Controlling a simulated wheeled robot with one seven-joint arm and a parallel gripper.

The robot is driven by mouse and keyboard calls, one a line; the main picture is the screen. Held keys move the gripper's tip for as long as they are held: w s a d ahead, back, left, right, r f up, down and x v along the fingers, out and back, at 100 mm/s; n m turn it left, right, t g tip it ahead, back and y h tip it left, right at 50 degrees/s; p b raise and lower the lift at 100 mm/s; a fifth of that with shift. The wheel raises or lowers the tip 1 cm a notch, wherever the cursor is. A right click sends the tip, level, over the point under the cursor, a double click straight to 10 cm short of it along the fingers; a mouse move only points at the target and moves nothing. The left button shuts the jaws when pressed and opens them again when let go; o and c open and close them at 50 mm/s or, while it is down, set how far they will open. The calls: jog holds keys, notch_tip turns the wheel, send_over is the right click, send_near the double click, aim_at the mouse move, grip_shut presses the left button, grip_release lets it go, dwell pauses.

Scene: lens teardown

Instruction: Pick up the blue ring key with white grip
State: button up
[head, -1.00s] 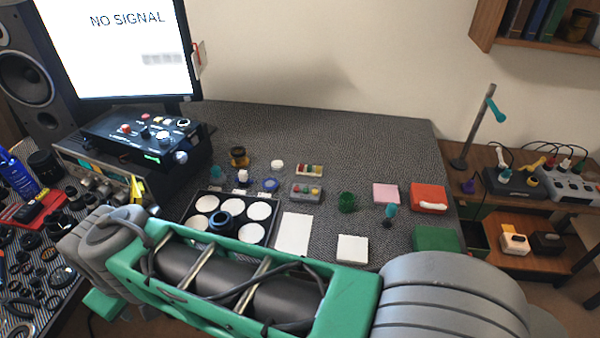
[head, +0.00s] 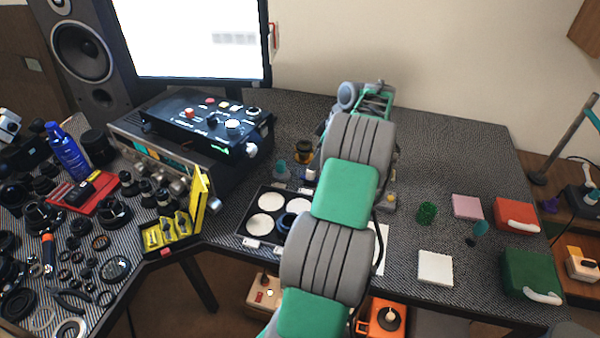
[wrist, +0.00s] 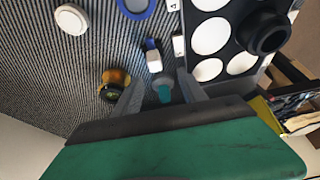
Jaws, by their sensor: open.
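The blue key with a white grip (wrist: 154,62) stands on the dark mat, just beyond my fingertips in the wrist view; its blue part shows above the white block. In the head view its white grip (head: 310,175) shows beside my arm. My gripper (wrist: 158,78) is open, with a finger on either side of a teal-topped piece (wrist: 164,93). I cannot tell whether the fingers touch that piece. The key is not between the pads. My arm hides the gripper in the head view.
An amber jar (wrist: 115,82) stands close left of my fingers. A black tray with white discs (wrist: 210,36) and a dark lens ring (wrist: 268,32) lies right. A blue ring (wrist: 136,8) and white cap (wrist: 71,19) lie farther off. A yellow case (head: 172,232) stands at the front edge.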

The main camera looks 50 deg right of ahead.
aim_at(310, 176)
jog(key=x, duration=0.5)
jog(key=d+x, duration=0.1)
jog(key=x, duration=0.1)
jog(key=shift+f, duration=0.5)
jog(key=shift+s, duration=0.1)
jog(key=shift+c, duration=0.6)
grip_shut()
